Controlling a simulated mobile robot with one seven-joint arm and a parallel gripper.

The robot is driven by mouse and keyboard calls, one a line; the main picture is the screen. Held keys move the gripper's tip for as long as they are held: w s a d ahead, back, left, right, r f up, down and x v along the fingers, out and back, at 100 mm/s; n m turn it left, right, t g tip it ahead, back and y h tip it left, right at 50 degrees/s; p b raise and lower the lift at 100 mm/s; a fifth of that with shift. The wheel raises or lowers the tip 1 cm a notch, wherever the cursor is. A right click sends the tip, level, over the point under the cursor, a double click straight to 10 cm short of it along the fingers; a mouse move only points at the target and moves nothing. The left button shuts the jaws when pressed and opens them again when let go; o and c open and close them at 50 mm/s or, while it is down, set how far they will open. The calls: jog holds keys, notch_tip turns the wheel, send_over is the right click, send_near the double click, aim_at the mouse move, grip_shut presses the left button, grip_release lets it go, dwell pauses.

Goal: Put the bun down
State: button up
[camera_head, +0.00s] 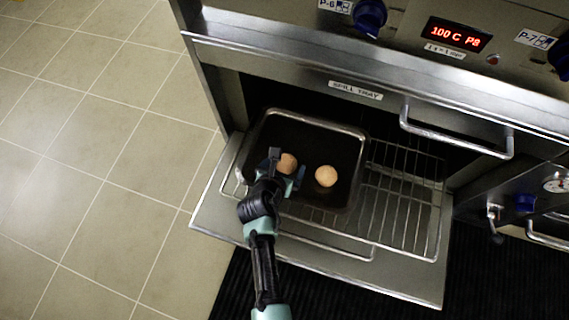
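One round, light-brown bun (288,163) is between the fingers of my gripper (286,166), over the left part of a dark rectangular pan (318,120). The fingers lie close against it on both sides, and the gripper hides its lower left part. I cannot tell whether this bun touches the pan floor or is a little above it. A second similar bun (326,176) rests in the pan, just right of my gripper and apart from the first.
The pan stands on a wire rack (405,190) over the lowered oven door (215,205); the rack's right part is bare. The oven front with a handle (455,142) and a "SPILL TRAY" label (355,90) is above. Tiled floor (90,150) lies open at left.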

jog(key=shift+s+r, duration=0.1)
jog(key=shift+r, duration=0.2)
jog(key=p+v, duration=0.7)
jog(key=v, duration=0.4)
jog(key=shift+s+r, duration=0.25)
jog(key=shift+a, duration=0.1)
